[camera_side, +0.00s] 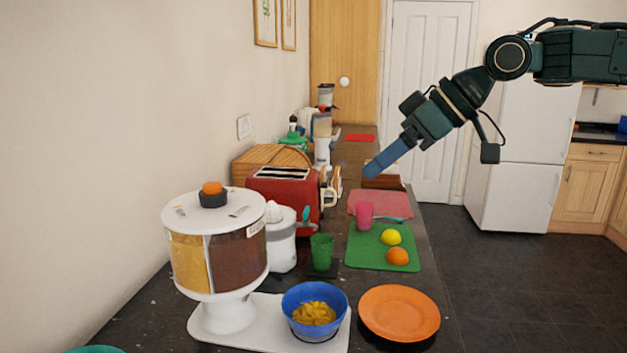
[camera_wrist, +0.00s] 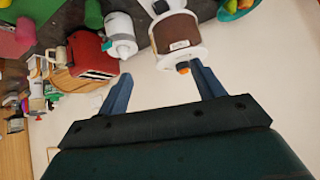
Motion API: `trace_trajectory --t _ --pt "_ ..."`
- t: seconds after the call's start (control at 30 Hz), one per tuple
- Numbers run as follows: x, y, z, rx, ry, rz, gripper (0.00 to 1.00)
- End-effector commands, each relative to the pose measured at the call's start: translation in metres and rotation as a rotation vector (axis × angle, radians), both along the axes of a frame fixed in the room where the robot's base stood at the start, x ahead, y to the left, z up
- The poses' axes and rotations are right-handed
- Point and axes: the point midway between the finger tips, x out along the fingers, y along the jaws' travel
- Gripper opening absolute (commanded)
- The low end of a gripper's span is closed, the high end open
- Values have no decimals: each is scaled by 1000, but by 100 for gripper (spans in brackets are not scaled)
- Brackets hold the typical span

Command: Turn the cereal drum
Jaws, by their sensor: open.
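The cereal drum (camera_side: 216,250) stands at the front left of the counter in the side view. It has clear compartments with yellow and brown cereal, a white lid, a white pedestal, and an orange and dark knob (camera_side: 212,193) on top. In the wrist view the drum (camera_wrist: 176,32) is at the top, with its orange knob (camera_wrist: 183,70) near the right finger. My gripper (camera_side: 372,172) is in the air above the far part of the counter, well away from the drum. In the wrist view my gripper (camera_wrist: 157,88) is open and empty, its two blue fingers apart.
A blue bowl (camera_side: 314,306) with yellow cereal sits on the drum's white base. An orange plate (camera_side: 399,314) lies to the right. Behind are a green cup (camera_side: 321,252), a white juicer (camera_side: 282,240), a red toaster (camera_side: 285,193), and a green board (camera_side: 368,251) with fruit.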

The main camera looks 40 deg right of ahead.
Motion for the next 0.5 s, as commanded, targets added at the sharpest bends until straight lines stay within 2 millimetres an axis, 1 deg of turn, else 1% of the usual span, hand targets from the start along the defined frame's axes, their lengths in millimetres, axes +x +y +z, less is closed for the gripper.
trace_trajectory --t 0.03,0.17,0.3,0.4,0.5 --pt "-15 -4 -4 -10 14 -30 67" --pt "-48 -18 -19 -34 54 -116 67" --pt "-83 -34 -39 -59 98 -214 67" --pt "-106 -46 -53 -73 127 -289 67" --pt "-121 -57 -65 -87 150 -360 67"
